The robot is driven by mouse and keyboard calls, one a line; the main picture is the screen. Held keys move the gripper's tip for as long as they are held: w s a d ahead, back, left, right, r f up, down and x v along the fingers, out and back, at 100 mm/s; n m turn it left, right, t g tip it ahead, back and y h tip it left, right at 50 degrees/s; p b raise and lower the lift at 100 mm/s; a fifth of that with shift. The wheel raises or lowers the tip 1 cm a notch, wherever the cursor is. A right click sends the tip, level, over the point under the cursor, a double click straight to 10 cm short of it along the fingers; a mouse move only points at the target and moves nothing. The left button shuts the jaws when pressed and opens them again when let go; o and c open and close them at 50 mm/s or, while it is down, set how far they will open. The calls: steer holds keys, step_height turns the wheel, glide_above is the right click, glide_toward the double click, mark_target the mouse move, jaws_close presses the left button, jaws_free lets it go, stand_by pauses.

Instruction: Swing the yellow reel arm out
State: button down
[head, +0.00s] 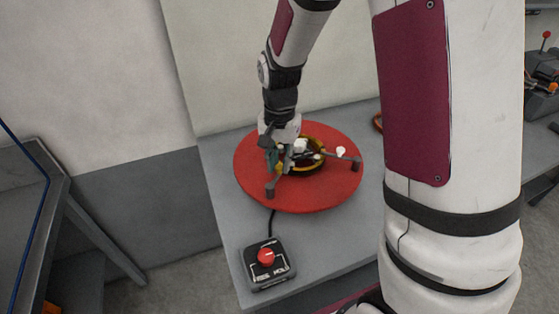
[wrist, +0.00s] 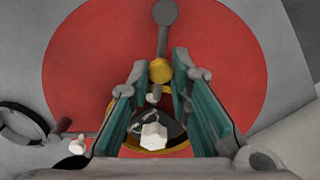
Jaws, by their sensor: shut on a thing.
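A reel with grey arms and a yellow ring (head: 322,171) sits at the middle of a round red disc (head: 318,196). In the wrist view a yellow round piece (wrist: 160,70), seemingly part of the yellow reel arm, lies between my fingertips, at the inner end of a grey arm (wrist: 163,40) with a round grey end. My gripper (wrist: 159,74) is shut on it, with teal fingers on either side. In the head view my gripper (head: 283,164) reaches down over the left of the reel and hides part of it. The yellow ring's lower edge shows behind my fingers.
A white hex-shaped fitting (wrist: 153,136) stands at the reel's centre. A black control box (head: 268,272) with a red button (head: 266,257) stands in front of the disc on the grey table (head: 226,205). A wall stands behind. My arm covers the right side.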

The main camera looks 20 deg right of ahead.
steer(key=shift+s+m, duration=0.1)
steer(key=shift+m, duration=0.2)
steer(key=m+p, duration=0.1)
steer(key=s+m, duration=0.1)
steer(key=shift+d+r+m+p, duration=0.1)
steer(key=shift+d+m+p, duration=0.2)
steer(key=shift+d+p, duration=0.1)
steer(key=s+m+p, duration=0.1)
steer(key=m, duration=0.1)
steer(key=shift+s+d+m+p, duration=0.1)
steer(key=shift+s+m+p, duration=0.05)
steer(key=shift+m+p, duration=0.25)
steer(key=s+m+p, duration=0.1)
steer(key=m, duration=0.1)
steer(key=s+m+p, duration=0.1)
steer(key=m+p, duration=0.1)
steer(key=m, duration=0.1)
steer(key=shift+s, duration=0.15)
steer(key=m+p, duration=0.1)
steer(key=m, duration=0.1)
steer(key=s+m+p, duration=0.1)
steer(key=shift+s+a+m, duration=0.15)
steer(key=shift+a+m, duration=0.2)
steer(key=shift+m, duration=0.05)
steer(key=shift+s+a+m+p, duration=0.2)
steer(key=shift+a+m, duration=0.05)
steer(key=shift+m, duration=0.55)
steer(key=shift+s+a+m+p, duration=0.15)
steer(key=shift+s+a+m, duration=0.05)
steer(key=shift+m, duration=0.6)
